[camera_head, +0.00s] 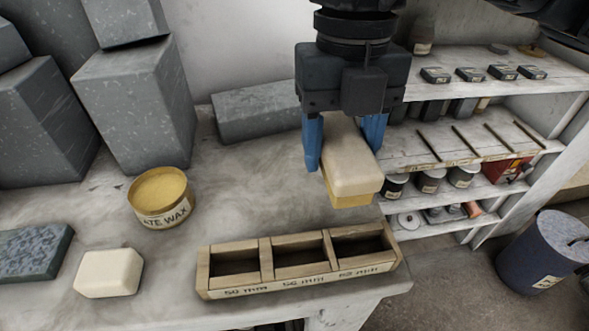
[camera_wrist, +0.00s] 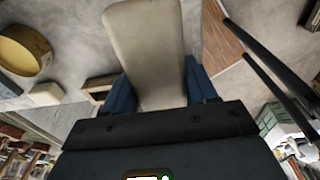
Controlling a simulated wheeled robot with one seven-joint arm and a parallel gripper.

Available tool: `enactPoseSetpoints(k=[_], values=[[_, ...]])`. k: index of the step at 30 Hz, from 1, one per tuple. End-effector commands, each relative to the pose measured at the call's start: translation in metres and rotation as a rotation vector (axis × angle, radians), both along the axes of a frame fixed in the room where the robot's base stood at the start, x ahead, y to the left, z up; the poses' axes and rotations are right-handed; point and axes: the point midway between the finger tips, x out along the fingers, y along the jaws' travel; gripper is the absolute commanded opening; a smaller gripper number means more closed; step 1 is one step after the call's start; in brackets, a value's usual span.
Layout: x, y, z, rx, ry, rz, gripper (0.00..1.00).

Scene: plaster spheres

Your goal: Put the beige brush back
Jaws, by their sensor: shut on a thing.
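My gripper (camera_head: 343,150) has blue fingers and is shut on the beige brush (camera_head: 350,172), a blocky beige body with a yellowish lower layer. It holds the brush in the air above the bench, behind and above the right part of a wooden tray. In the wrist view the brush (camera_wrist: 148,50) lies between the blue fingers (camera_wrist: 150,88) and reaches up to the top edge. Whether the brush touches anything below cannot be told, but it looks clear of the bench.
The wooden tray (camera_head: 300,278) with three empty compartments stands at the bench's front edge. A yellow wax tin (camera_head: 160,192), a cream block (camera_head: 109,273) and a dark slab (camera_head: 35,250) lie left. Grey stone blocks (camera_head: 135,100) stand behind. Shelves (camera_head: 480,150) and a blue drum (camera_head: 545,250) are right.

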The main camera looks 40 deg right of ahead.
Motion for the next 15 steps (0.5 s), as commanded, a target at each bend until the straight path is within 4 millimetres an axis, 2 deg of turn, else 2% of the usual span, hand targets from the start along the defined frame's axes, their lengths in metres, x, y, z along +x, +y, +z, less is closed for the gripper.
enactPoseSetpoints(k=[1, 7, 15], values=[[0.008, 0.009, -0.005, 0.003, 0.004, 0.004, 0.09], [0.035, 0.029, -0.025, 0.001, 0.002, 0.001, 0.09], [0.043, 0.035, -0.044, 0.002, 0.003, -0.002, 0.09]])
